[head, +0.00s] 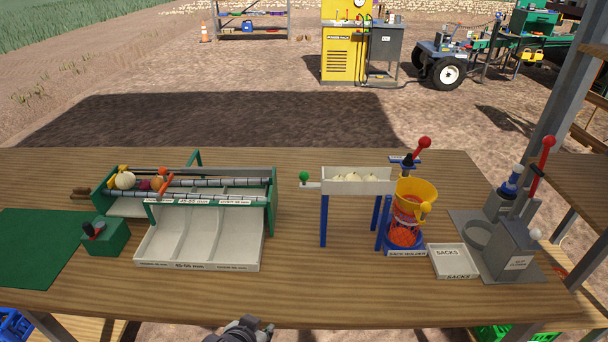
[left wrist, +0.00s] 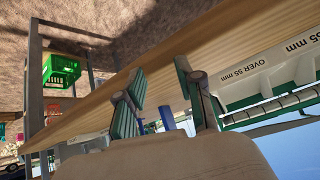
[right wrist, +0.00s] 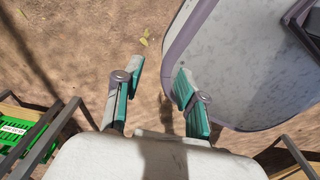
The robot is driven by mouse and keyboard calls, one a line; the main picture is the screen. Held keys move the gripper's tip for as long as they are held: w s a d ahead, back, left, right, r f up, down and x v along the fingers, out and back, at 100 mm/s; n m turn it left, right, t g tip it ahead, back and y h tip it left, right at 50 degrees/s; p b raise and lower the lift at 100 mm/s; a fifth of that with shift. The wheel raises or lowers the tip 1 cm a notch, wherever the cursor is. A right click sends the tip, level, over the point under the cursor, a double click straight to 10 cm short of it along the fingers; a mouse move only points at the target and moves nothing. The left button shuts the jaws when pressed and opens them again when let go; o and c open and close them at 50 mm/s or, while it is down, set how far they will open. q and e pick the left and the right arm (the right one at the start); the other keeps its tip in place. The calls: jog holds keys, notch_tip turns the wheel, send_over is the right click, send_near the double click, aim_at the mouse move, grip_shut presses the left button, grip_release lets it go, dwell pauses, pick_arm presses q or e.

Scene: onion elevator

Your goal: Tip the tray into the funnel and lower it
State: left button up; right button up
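The white tray (head: 345,187) sits level on blue legs and holds several pale onions (head: 350,177). A green knob (head: 304,176) sticks out at its left end. The yellow funnel (head: 415,190) stands at the tray's right end, above orange netting (head: 403,235) in the blue sack holder (head: 405,251). My left gripper (head: 245,328) is low at the table's front edge, well short of the tray; its fingers are apart and empty in the left wrist view (left wrist: 160,68). My right gripper (right wrist: 160,68) is open and empty over bare ground, outside the head view.
The green-framed grader (head: 271,205) with white bins stands left of the tray. A red-knobbed lever (head: 424,142) rises behind the funnel. A sacks box (head: 453,262) and a grey machine (head: 512,250) stand at right. The table front (head: 340,295) is clear.

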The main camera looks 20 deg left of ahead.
pick_arm(q)
jog(key=w+r+t, duration=0.1)
jog(key=r, duration=0.1)
jog(key=w+r, duration=0.1)
jog(key=r, duration=0.1)
jog(key=w+r+t, duration=0.1)
jog(key=w+r, duration=0.1)
jog(key=shift+a+r+t+y, duration=0.15)
jog(key=shift+r+t+y, duration=0.15)
jog(key=shift+r, duration=0.05)
jog(key=w+d+r+t, duration=0.1)
jog(key=w+r+t, duration=0.3)
jog(key=w+r, duration=0.35)
jog(key=t, duration=0.3)
send_near(303, 179)
jog(key=w, duration=0.3)
jog(key=w+p, duration=0.1)
jog(key=w, duration=0.2)
jog(key=w+a+p, duration=0.1)
jog(key=w, duration=0.3)
jog(key=shift+w, duration=0.65)
pick_arm(e)
jog(key=shift+w+a+r, duration=0.1)
jog(key=shift+r, duration=0.45)
jog(key=shift+w+a+r, duration=0.1)
jog(key=shift+r, duration=0.45)
